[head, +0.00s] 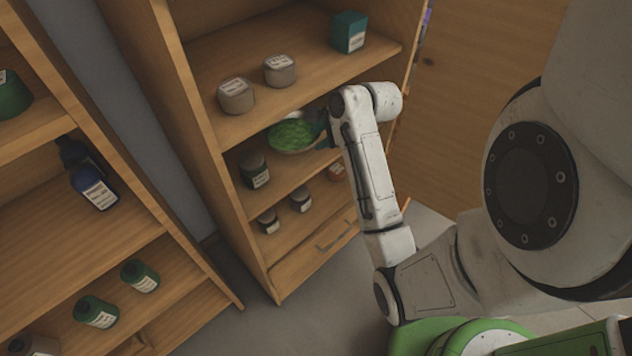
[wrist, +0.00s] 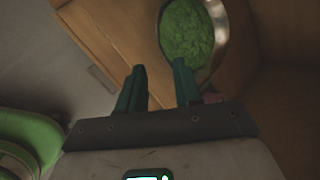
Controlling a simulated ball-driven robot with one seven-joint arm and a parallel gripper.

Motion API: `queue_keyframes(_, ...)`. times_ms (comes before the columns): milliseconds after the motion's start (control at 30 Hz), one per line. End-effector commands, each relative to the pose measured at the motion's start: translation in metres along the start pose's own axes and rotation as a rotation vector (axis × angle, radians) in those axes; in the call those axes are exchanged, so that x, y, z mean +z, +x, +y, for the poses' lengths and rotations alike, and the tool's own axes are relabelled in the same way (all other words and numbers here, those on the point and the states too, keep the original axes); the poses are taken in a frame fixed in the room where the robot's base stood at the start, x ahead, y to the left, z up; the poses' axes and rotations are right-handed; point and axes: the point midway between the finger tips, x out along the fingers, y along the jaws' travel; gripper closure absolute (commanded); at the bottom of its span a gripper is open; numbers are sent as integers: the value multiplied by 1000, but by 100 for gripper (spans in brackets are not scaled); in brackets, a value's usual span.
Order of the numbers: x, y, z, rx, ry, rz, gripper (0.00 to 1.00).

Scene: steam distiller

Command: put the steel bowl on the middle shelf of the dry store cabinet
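The steel bowl (head: 292,137), filled with green bits, is inside the cabinet (head: 200,130) at the level of its middle shelf (head: 292,172), under the upper board. Whether its base rests on the shelf is hard to tell. In the wrist view the bowl (wrist: 221,14) is at the top, beyond my right finger, and its rim shines. My gripper (wrist: 160,66) has its two dark green fingers apart, with nothing seen between them. In the head view my gripper is beside the bowl's right side, mostly hidden behind my wrist.
The upper shelf holds two grey tins (head: 236,96) and a teal box (head: 348,32). A dark jar (head: 254,170) stands left of the bowl. Small jars (head: 268,221) are on the shelf below, above a drawer (head: 325,240). Another shelf unit (head: 80,215) with bottles stands at left.

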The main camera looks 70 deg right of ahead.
Motion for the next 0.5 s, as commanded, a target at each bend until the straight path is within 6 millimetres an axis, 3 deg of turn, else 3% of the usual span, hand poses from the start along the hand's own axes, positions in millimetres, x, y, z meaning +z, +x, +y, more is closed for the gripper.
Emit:
queue_keyframes(167,38,16,33,72,-213,-30,66)
queue_keyframes(300,85,28,88,176,-567,-80,66)
queue_keyframes(500,127,26,172,317,-1123,-174,66)
